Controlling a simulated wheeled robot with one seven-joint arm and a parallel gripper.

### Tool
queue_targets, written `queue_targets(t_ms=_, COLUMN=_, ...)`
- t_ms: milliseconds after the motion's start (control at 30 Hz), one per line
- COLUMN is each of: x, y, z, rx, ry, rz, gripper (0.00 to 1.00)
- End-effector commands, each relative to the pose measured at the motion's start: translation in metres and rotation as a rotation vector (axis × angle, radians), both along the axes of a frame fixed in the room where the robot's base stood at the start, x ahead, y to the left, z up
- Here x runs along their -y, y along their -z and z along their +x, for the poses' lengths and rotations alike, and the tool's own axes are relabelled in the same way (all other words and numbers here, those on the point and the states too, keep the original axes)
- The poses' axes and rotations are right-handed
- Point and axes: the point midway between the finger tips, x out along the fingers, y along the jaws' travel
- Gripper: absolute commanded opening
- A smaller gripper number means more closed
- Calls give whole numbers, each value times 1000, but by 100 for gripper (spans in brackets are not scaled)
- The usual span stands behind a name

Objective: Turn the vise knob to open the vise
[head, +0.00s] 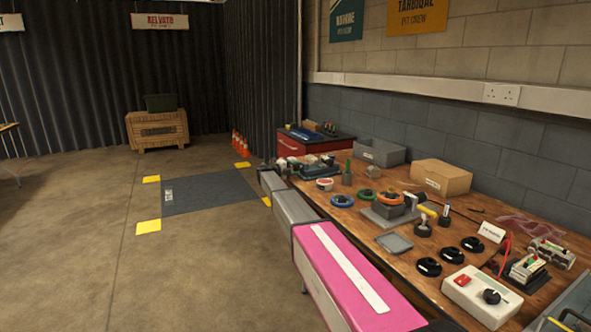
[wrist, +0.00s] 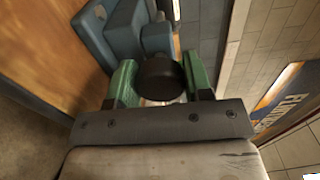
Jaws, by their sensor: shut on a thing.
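The vise (wrist: 95,35) is blue-grey and fills the upper left of the wrist view. It also shows small at the far left end of the workbench in the head view (head: 316,180). Its round black knob (wrist: 160,80) sits between the green fingers of my gripper (wrist: 160,72) in the wrist view. My gripper is shut on the knob, with one finger at each side of it. The jaw gap of the vise cannot be made out. In the head view my arm reaches along the bench's front edge to the vise, and the knob is too small to tell.
The wooden workbench (head: 408,268) holds coloured tape rolls, a cardboard box (head: 440,177), a grey bin (head: 379,153), black pucks and a white control box (head: 481,297). A red cabinet (head: 290,148) stands beyond it. The floor at left is mostly clear.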

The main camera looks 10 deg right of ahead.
Motion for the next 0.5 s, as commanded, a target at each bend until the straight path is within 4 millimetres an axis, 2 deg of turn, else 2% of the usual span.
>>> queue_targets(t_ms=133, x=-1, y=2, z=-2, rx=-1, ry=2, rz=4, gripper=22)
queue_targets(t_ms=167, x=-1, y=2, z=-2, rx=-1, ry=2, rz=4, gripper=56)
queue_targets(t_ms=200, x=-1, y=2, z=-2, rx=-1, ry=2, rz=4, gripper=69)
queue_targets(t_ms=500, x=-1, y=1, z=-1, rx=1, ry=1, rz=1, gripper=71)
